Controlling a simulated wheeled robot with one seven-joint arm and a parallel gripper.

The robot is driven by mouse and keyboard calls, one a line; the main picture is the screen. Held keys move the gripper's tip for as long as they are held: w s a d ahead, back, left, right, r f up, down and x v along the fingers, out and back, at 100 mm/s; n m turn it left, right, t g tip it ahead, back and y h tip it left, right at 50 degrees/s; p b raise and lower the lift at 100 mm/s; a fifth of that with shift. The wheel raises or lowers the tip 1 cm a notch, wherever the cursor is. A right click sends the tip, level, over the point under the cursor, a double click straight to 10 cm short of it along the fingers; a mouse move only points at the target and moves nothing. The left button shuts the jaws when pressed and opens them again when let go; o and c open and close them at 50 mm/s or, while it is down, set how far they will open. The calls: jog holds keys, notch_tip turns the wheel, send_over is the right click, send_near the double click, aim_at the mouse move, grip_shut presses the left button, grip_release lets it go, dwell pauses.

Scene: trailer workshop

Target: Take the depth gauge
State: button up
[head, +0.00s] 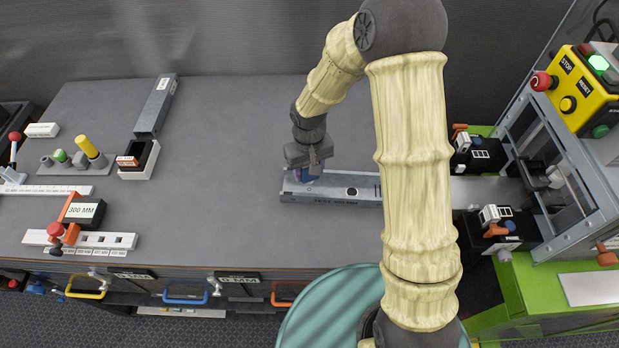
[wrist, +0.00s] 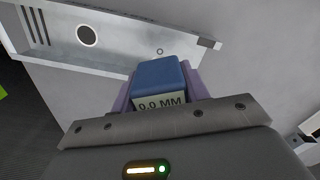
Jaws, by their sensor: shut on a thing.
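The depth gauge (wrist: 158,82) is a small blue block with a pale display reading 0.0 MM. My gripper (wrist: 161,90) is shut on it, with a purple finger on each side of the block in the wrist view. In the head view my gripper (head: 308,174) points down at the left end of a grey metal test piece (head: 345,191), and it hides most of the gauge. The test piece also shows in the wrist view (wrist: 55,28), behind the gauge. I cannot tell whether the gauge touches it.
A stop block marked 300 MM (head: 84,211) sits further left. A machine with a yellow control box (head: 580,90) stands at the right. The middle of the bench (head: 220,180) is clear.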

notch_tip(320, 180, up, 5)
jog(key=shift+r+b, duration=0.2)
jog(key=shift+b, duration=0.15)
dwell(0.5)
